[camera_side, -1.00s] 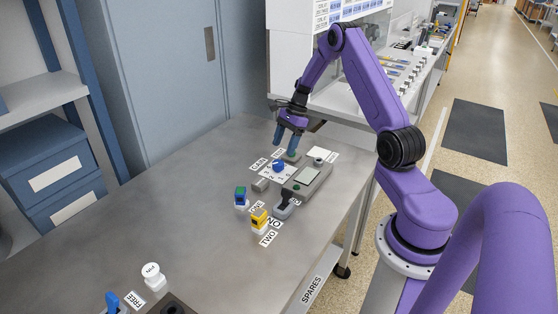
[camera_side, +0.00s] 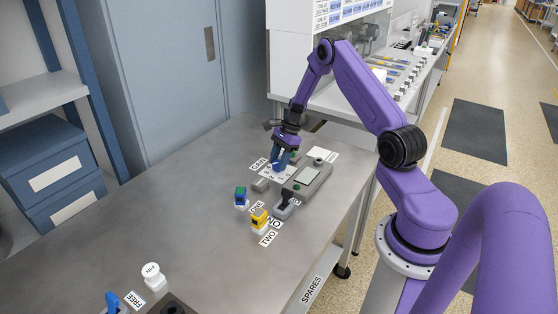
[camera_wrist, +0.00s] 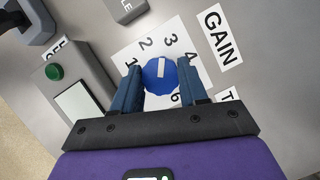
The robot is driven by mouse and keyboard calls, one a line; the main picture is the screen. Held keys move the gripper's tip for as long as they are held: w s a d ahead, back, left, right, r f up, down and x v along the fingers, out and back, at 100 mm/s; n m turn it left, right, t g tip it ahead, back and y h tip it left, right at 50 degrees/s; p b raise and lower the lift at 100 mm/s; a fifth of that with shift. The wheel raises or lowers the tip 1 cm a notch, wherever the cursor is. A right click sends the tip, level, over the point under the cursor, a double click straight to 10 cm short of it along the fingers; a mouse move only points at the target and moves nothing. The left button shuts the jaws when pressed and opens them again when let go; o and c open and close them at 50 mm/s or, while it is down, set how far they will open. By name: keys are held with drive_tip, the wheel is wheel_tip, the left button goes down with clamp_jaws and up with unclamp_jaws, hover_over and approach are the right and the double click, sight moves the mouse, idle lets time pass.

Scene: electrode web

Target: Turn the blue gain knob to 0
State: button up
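The blue gain knob (camera_wrist: 160,76) sits on a white dial card (camera_wrist: 120,60) in the wrist view. Its white pointer mark points up, between the 2 and the 3. The 0 is not visible. My gripper (camera_wrist: 160,66) has its two blue fingers apart, one on each side of the knob. I cannot tell whether they touch it. In the side view my gripper (camera_side: 279,164) is down at the knob, which it mostly hides.
A grey box with a screen and green button (camera_wrist: 54,72) stands beside the dial. The GAIN label (camera_wrist: 222,38) lies at the dial's other side.

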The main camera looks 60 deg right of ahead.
drive_tip(key=shift+n, duration=0.4)
drive_tip(key=n+g, duration=0.1)
drive_tip(key=n, duration=0.2)
drive_tip(key=shift+w+g, duration=0.1)
drive_tip(key=shift+g, duration=0.2)
drive_tip(key=n+g, duration=0.1)
drive_tip(key=n, duration=0.2)
drive_tip(key=shift+n, duration=0.4)
drive_tip(key=n+g, duration=0.1)
drive_tip(key=n, duration=0.2)
drive_tip(key=shift+w+n+g, duration=0.1)
drive_tip(key=shift+n+g, duration=0.2)
drive_tip(key=shift+g, duration=0.1)
drive_tip(key=n+g+h, duration=0.1)
drive_tip(key=n, duration=0.3)
drive_tip(key=shift+a+h, duration=0.1)
drive_tip(key=shift+h, duration=0.3)
drive_tip(key=n, duration=0.2)
drive_tip(key=n+h, duration=0.1)
drive_tip(key=n, duration=0.2)
drive_tip(key=shift+g+h, duration=0.3)
drive_tip(key=shift+g, duration=0.1)
drive_tip(key=shift+a+n+h, duration=0.1)
drive_tip(key=shift+n+h, duration=0.9)
drive_tip(key=shift+n, duration=1.3)
